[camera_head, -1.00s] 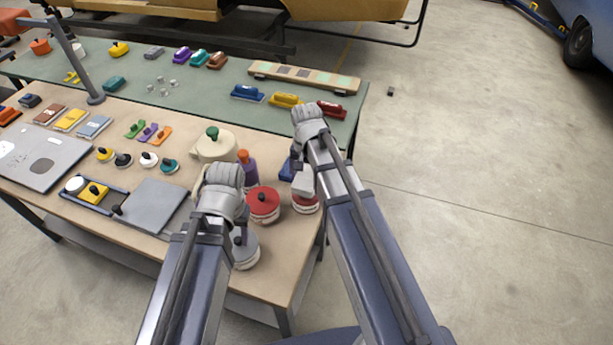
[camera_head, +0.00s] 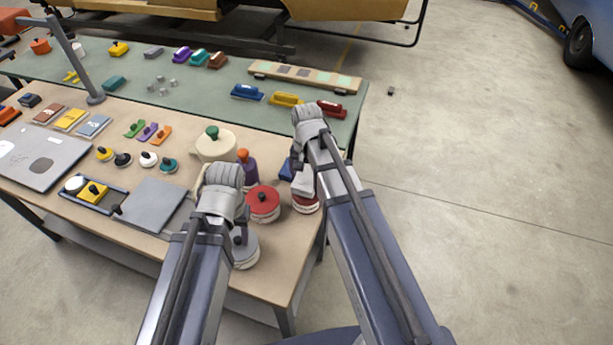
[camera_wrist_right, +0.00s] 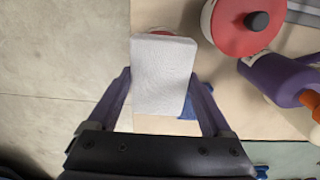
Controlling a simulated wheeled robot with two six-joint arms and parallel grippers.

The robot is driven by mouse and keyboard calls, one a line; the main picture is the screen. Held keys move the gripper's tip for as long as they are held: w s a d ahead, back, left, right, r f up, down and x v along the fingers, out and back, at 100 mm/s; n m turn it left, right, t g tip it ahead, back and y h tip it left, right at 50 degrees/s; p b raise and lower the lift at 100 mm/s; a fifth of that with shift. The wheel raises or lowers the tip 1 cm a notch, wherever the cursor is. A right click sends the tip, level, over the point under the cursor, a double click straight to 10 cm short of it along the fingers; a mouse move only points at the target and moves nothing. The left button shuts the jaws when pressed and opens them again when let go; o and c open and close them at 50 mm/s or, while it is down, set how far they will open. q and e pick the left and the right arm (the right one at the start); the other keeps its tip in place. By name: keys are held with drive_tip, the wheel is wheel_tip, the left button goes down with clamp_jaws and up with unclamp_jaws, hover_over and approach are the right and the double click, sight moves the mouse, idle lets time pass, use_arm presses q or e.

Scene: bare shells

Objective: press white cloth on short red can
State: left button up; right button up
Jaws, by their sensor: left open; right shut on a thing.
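The white cloth (camera_wrist_right: 162,75), a pale block-like pad, is between the fingers of my right gripper (camera_wrist_right: 164,95), which is shut on it. In the head view the cloth (camera_head: 303,183) hangs below my right gripper (camera_head: 307,150), directly over a short red can (camera_head: 306,206). The cloth hides most of the can's top; a red sliver (camera_wrist_right: 160,32) shows past its far edge in the wrist view. I cannot tell whether cloth and can touch. My left gripper (camera_head: 222,178) is open, over the table left of the cans; its fingers are mostly hidden.
A wider red-lidded can (camera_head: 263,203) with a black knob stands just left of the short can. A grey can (camera_head: 245,250), a purple bottle (camera_head: 248,177) and a cream pot (camera_head: 215,147) are close by. A blue item (camera_head: 286,170) lies behind the cloth. The table's right edge is near.

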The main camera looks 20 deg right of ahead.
sight(307, 177)
use_arm(q)
drive_tip(key=shift+f+b, duration=0.4)
use_arm(e)
drive_tip(key=shift+s+f, duration=0.1)
drive_tip(key=shift+f, duration=0.3)
idle(0.9)
wheel_tip(307, 177, up, 7)
drive_tip(key=p, duration=0.7)
use_arm(q)
wheel_tip(307, 177, up, 7)
drive_tip(key=shift+f, duration=0.1)
use_arm(e)
drive_tip(key=shift+f, duration=0.15)
use_arm(q)
wheel_tip(307, 177, down, 5)
drive_tip(key=b, duration=0.4)
drive_tip(key=shift+b, duration=0.4)
use_arm(e)
wheel_tip(307, 177, down, 5)
drive_tip(key=shift+r, duration=0.2)
use_arm(q)
drive_tip(key=shift+r, duration=0.3)
use_arm(e)
drive_tip(key=shift+r, duration=0.15)
